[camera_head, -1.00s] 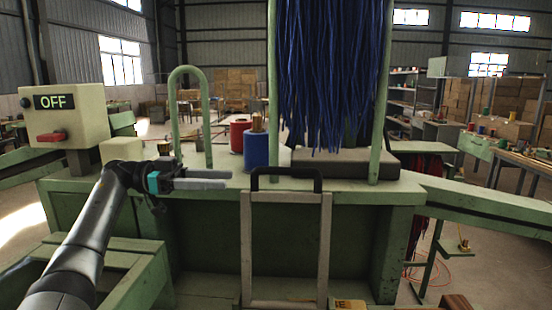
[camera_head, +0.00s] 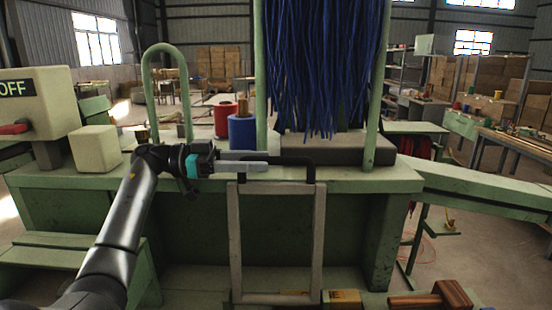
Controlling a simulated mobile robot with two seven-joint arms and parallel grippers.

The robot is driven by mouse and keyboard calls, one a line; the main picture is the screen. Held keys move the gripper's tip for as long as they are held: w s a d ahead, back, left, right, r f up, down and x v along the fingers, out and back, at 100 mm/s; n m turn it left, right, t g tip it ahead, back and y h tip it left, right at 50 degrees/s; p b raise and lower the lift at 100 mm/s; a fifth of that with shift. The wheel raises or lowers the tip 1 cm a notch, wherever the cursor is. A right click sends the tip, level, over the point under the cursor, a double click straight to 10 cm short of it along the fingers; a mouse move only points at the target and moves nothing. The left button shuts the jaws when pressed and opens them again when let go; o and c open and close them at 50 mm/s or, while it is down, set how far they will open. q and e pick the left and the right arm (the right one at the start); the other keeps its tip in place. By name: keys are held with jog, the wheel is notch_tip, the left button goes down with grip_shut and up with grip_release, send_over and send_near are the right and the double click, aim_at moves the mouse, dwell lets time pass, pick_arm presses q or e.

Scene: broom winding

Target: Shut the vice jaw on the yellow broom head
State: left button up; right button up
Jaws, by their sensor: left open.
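My left gripper (camera_head: 264,166) is open, with its pale grey fingers pointing right. In the picture its fingertips overlap the left end of a black handle (camera_head: 285,161) on top of a grey upright frame (camera_head: 234,240). I cannot tell whether they touch it. No yellow broom head is recognisable, and I cannot make out a vice jaw for certain. A dark grey block (camera_head: 340,150) lies on the green machine bench (camera_head: 370,182), under hanging blue bristles (camera_head: 325,65). My right gripper is not in view.
A green hoop (camera_head: 146,90), a red spool (camera_head: 223,119) and a blue spool (camera_head: 242,133) stand on the bench. A box marked OFF with a red lever (camera_head: 14,128) is at the left. Wooden pieces (camera_head: 452,295) show at the lower right.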

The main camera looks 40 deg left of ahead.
aim_at(302, 161)
pick_arm(q)
jog(key=shift+x, duration=2.25)
grip_shut()
